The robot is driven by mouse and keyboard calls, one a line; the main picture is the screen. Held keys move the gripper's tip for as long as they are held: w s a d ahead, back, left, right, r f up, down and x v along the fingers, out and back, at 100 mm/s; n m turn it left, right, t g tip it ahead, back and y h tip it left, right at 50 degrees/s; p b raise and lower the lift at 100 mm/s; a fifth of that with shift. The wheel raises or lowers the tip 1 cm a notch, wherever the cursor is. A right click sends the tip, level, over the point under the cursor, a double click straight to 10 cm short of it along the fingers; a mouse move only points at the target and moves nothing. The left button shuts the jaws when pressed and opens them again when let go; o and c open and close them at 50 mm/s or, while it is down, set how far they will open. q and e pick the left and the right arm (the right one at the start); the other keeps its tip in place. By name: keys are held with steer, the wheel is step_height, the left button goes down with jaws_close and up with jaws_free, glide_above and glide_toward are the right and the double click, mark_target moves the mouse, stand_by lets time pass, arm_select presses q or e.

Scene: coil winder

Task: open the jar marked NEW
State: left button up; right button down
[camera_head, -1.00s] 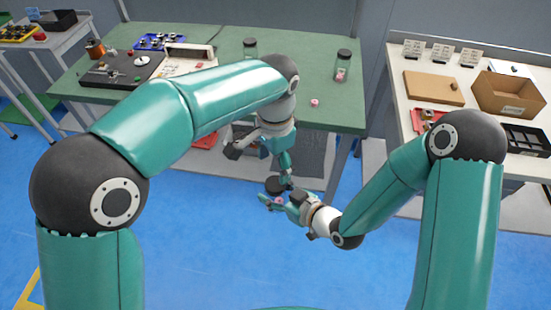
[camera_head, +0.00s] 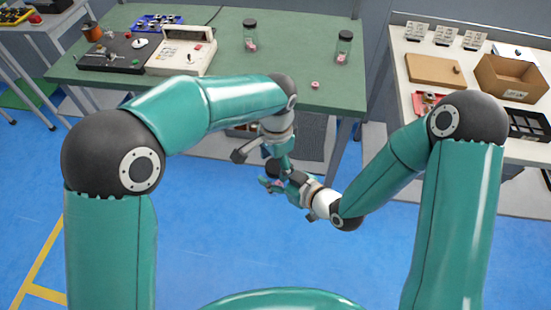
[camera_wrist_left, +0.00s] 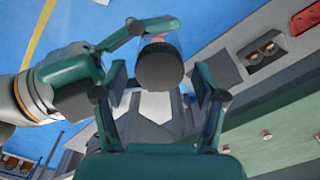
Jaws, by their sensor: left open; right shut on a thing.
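A jar with a dark lid (camera_wrist_left: 160,68) and pinkish contents is held in the air in front of the green table; its lid also shows in the head view (camera_head: 271,168). My right gripper (camera_head: 274,184) is shut on the jar's body; its green fingers show beside the jar in the left wrist view (camera_wrist_left: 145,32). My left gripper (camera_wrist_left: 161,82) is open, its fingers on either side of the lid, with gaps visible; in the head view it comes from above (camera_head: 279,160). Two more dark-lidded jars stand on the table, left (camera_head: 250,36) and right (camera_head: 344,47). I cannot read any marking.
The green table (camera_head: 290,95) carries a cream coil winder (camera_head: 182,52), a dark board (camera_head: 110,55), a blue tray (camera_head: 158,23) and a small pink piece (camera_head: 315,85). A white side table at right holds a cardboard box (camera_head: 512,78) and a brown board (camera_head: 433,68). Blue floor lies open.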

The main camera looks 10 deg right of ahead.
arm_select(q)
steer(key=c, duration=1.2)
steer(key=shift+r, duration=0.25)
steer(key=shift+r, duration=0.9)
